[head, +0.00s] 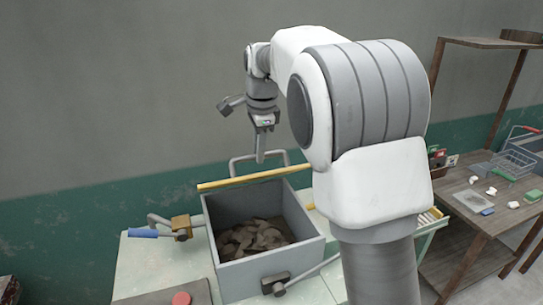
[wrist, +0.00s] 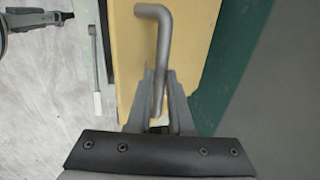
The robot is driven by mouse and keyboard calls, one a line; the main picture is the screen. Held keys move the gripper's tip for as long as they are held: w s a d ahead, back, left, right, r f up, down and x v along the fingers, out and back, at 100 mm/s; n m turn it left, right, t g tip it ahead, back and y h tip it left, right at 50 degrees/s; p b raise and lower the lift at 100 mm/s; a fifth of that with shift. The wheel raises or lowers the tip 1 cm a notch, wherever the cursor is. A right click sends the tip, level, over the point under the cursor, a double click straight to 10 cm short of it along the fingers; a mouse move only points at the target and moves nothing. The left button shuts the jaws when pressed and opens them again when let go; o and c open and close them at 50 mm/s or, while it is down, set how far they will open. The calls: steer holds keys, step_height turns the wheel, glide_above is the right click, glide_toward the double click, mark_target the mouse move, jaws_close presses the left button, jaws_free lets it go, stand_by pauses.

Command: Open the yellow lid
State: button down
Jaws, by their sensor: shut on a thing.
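The yellow lid (head: 255,179) shows as a thin strip, nearly edge-on, along the back of the grey bin (head: 232,276). The bin's mouth is uncovered and brown clay trimmings (head: 250,238) lie inside. A grey bar handle (head: 285,153) rises above the lid's edge. In the wrist view the lid (wrist: 133,60) is a broad yellow panel with the bent handle (wrist: 165,27) on it. My gripper (head: 259,157) is at the handle behind the bin. In the wrist view my gripper (wrist: 160,85) is shut on the handle, with one finger on either side.
A lever with a blue grip (head: 143,233) sticks out left of the bin, and a clamp (head: 276,284) is at its front. A red disc (head: 181,298) lies front left. The wall (head: 120,90) stands close behind. A wooden shelf table (head: 470,215) with small items is right.

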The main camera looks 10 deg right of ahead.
steer(key=w+a+r+p, duration=0.1)
steer(key=w+r, duration=0.3)
steer(key=w, duration=0.4)
steer(key=shift+w+a, duration=0.2)
steer(key=shift+a, duration=0.2)
stand_by(0.3)
steer(key=c, duration=1.2)
jaws_free()
steer(key=shift+c, duration=0.2)
steer(key=o, duration=0.4)
steer(key=shift+w, duration=0.3)
steer(key=shift+o, duration=0.2)
steer(key=shift+s+r, duration=0.1)
steer(key=shift+r, duration=0.1)
steer(key=shift+r, duration=0.1)
